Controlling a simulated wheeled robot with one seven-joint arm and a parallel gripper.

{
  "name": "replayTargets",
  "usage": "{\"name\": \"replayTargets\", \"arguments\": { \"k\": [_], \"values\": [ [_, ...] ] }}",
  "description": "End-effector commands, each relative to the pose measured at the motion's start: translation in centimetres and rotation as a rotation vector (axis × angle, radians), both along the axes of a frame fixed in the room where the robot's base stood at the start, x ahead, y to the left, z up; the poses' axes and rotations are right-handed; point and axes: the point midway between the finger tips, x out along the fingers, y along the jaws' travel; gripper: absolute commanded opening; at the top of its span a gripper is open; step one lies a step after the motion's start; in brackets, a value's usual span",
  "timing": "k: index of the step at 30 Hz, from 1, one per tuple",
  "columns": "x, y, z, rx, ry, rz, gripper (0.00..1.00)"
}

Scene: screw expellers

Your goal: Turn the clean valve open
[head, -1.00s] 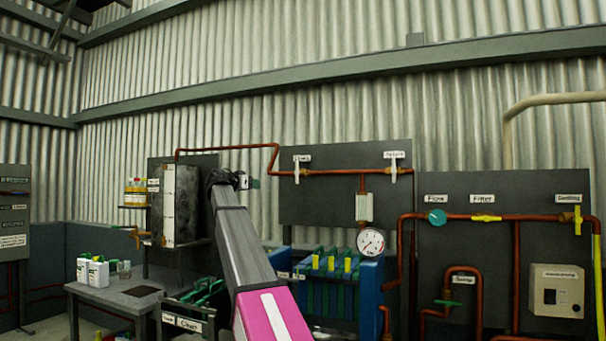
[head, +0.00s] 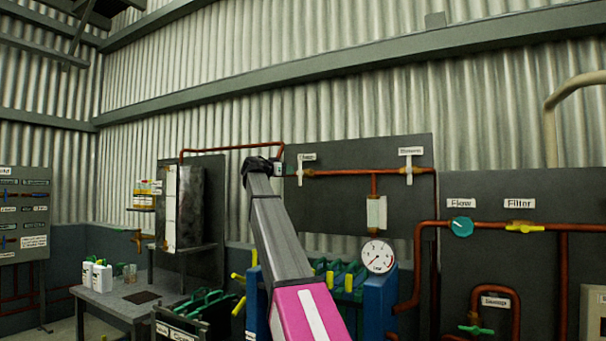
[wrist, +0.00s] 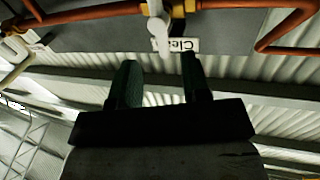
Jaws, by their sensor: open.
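The clean valve (head: 300,170) is a white lever on a copper pipe at the left of the upper grey panel. In the wrist view its white handle (wrist: 158,30) hangs beside a white label (wrist: 185,45) whose visible letters start "Cle". My gripper (wrist: 160,78) is open, with its two dark fingers apart and nothing between them. The handle's tip sits just beyond the fingertips, roughly in line with the gap; no contact shows. In the head view my gripper (head: 262,166) is small and dark, just left of the valve.
A second white valve (head: 409,170) is on the same pipe to the right. A pressure gauge (head: 377,256) and a blue machine (head: 380,300) stand below. A panel with a teal flow valve (head: 461,227) and yellow filter valve (head: 524,227) is at right.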

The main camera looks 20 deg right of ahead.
Motion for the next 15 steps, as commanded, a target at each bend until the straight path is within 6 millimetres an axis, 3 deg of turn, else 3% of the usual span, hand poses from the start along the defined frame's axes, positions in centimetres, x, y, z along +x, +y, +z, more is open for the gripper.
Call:
{"name": "replayTargets", "arguments": {
  "k": [9, 15],
  "values": [
    [3.0, -5.0, 0.1, 0.0, 0.0, -0.002, 0.43],
    [4.2, -7.2, 0.1, 0.0, 0.0, -0.001, 0.43]
  ]
}}
